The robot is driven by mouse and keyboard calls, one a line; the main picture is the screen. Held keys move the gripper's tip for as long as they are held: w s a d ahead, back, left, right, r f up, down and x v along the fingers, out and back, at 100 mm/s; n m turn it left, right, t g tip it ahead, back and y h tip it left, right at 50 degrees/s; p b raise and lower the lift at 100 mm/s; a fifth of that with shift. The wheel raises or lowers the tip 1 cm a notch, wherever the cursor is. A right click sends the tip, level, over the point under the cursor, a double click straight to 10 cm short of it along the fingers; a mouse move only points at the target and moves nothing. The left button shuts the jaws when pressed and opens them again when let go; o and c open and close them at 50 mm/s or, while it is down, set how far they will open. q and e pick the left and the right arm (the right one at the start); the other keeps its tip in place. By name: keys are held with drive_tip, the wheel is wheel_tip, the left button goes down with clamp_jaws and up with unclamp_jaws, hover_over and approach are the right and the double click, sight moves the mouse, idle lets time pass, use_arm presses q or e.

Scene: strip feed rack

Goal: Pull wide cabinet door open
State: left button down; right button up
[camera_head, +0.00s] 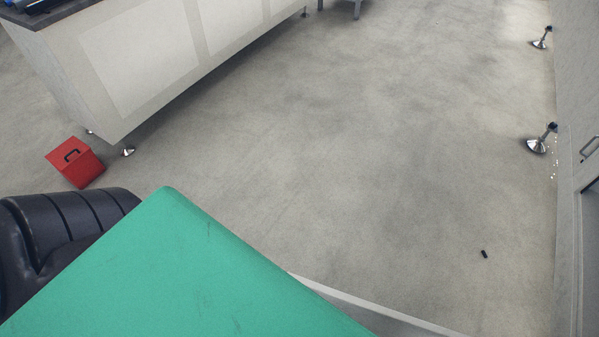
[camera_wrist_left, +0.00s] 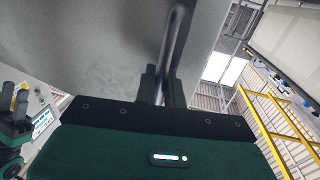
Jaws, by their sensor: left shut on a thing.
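In the left wrist view my left gripper (camera_wrist_left: 162,88) is shut on a long upright bar handle (camera_wrist_left: 179,42). The handle stands on a plain grey cabinet door (camera_wrist_left: 100,50), which fills the upper left and middle of that view. In the head view the gripper, the handle and the door's face are not seen. A large green surface covers the bottom of that view and hides what lies below it. How far the door stands open cannot be told.
In the head view a red box (camera_head: 75,163) sits on the floor beside a pale counter (camera_head: 130,65) at upper left. The middle floor is open, with a small black object (camera_head: 484,254). A pale wall unit stands along the right edge. Yellow rails (camera_wrist_left: 278,125) show in the wrist view.

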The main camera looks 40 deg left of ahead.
use_arm(q)
drive_tip(key=shift+s, duration=0.2)
drive_tip(key=c, duration=1.6)
unclamp_jaws()
drive_tip(key=shift+c, duration=0.2)
drive_tip(key=shift+s, duration=0.1)
drive_tip(key=s+a, duration=0.1)
drive_tip(key=s, duration=1.2)
drive_tip(key=shift+s, duration=0.25)
use_arm(e)
drive_tip(key=shift+s+d+r, duration=0.15)
drive_tip(key=shift+s+d, duration=0.1)
drive_tip(key=shift+d, duration=0.1)
